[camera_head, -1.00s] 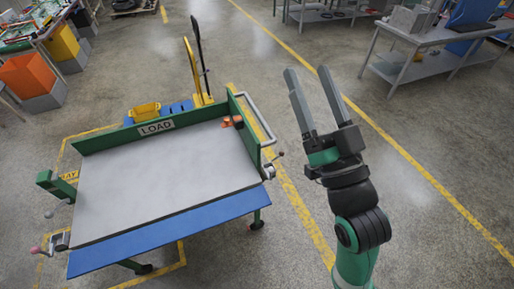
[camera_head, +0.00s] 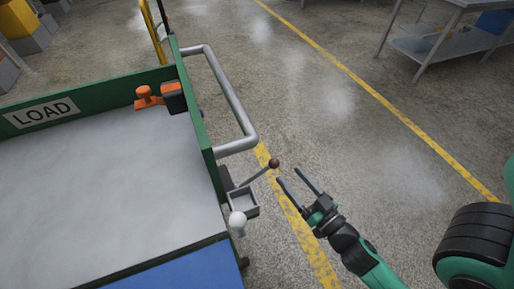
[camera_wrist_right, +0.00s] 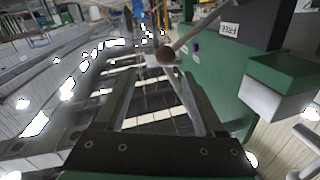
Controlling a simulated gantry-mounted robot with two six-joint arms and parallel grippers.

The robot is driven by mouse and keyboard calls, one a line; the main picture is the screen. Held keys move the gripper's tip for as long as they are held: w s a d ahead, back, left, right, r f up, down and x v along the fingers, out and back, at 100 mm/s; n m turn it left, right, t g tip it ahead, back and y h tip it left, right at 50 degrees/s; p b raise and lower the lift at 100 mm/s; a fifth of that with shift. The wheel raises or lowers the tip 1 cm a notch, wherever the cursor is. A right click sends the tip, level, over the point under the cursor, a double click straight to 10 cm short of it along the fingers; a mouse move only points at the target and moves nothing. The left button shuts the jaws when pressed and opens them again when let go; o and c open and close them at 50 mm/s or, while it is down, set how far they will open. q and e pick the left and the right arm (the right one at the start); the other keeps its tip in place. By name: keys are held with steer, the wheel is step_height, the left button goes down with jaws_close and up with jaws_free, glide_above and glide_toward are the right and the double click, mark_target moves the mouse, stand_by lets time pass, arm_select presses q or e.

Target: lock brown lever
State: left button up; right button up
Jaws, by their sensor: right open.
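The brown lever (camera_head: 274,163) is a metal rod with a round brown knob. It sticks out up and to the right from a grey bracket on the right side of the cart. My right gripper (camera_head: 288,174) is open and empty, its fingertips just right of and below the knob in the head view. In the right wrist view the brown knob (camera_wrist_right: 165,55) shows just beyond the fingertips, nearer the right finger; I cannot tell whether they touch. My left gripper is not in view.
A lever with a white knob (camera_head: 237,219) sits below the brown one. A grey handle bar (camera_head: 235,100) juts from the cart's green side panel above. An orange-handled part (camera_head: 150,97) sits by the panel. The floor to the right is clear up to a workbench (camera_head: 455,55).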

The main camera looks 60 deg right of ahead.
mark_target(256, 176)
steer(key=w+p, duration=0.2)
steer(key=p, duration=0.1)
steer(key=shift+w+d+r+p, duration=0.1)
steer(key=shift+r+p, duration=0.05)
steer(key=shift+p, duration=0.2)
steer(key=p+x, duration=0.3)
steer(key=x, duration=0.6)
steer(key=shift+f, duration=0.55)
jaws_close()
stand_by(0.3)
